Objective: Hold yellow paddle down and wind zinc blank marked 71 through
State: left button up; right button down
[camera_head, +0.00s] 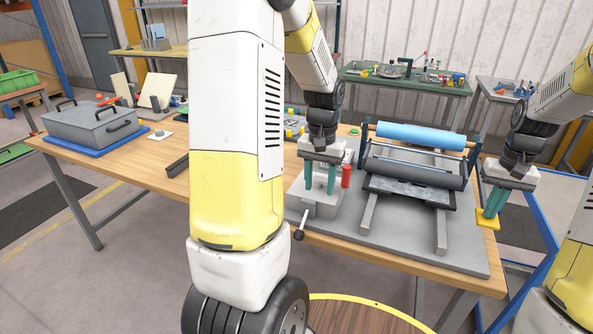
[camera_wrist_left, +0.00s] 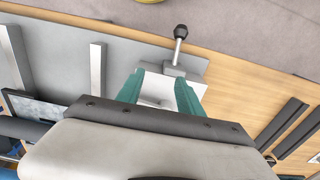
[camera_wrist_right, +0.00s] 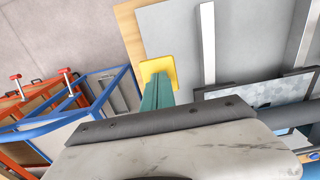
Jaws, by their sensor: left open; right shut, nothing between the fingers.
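The yellow paddle (camera_head: 487,219) is at the right edge of the bender's grey base; it also shows in the right wrist view (camera_wrist_right: 158,68). My right gripper (camera_head: 491,211) is shut and empty, its fingertips at the paddle's top; whether they press it I cannot tell. The zinc blank (camera_head: 400,188) lies flat at the grey roller (camera_head: 415,172); it also shows in the right wrist view (camera_wrist_right: 270,92). No number is readable. The crank handle (camera_head: 301,223), with a black knob, hangs at the base's front left. My left gripper (camera_head: 320,192) is open above the grey crank housing (camera_head: 318,209), apart from the knob.
A blue roller (camera_head: 421,137) lies behind the grey one. A red cylinder (camera_head: 347,176) stands beside my left gripper. A lidded grey box (camera_head: 95,122) sits at the table's left. My left arm hides the table's middle. A blue frame (camera_wrist_right: 80,115) stands off the table's right end.

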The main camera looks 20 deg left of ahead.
aim_at(347, 166)
pick_arm(q)
jog(key=shift+r, duration=2.75)
jog(key=shift+w+d, duration=0.9)
jog(key=shift+w, duration=0.25)
jog(key=shift+w+d, duration=0.95)
jog(key=shift+w, duration=0.25)
jog(key=shift+w+d, duration=0.9)
jog(key=shift+w, duration=0.25)
jog(key=shift+f, duration=3)
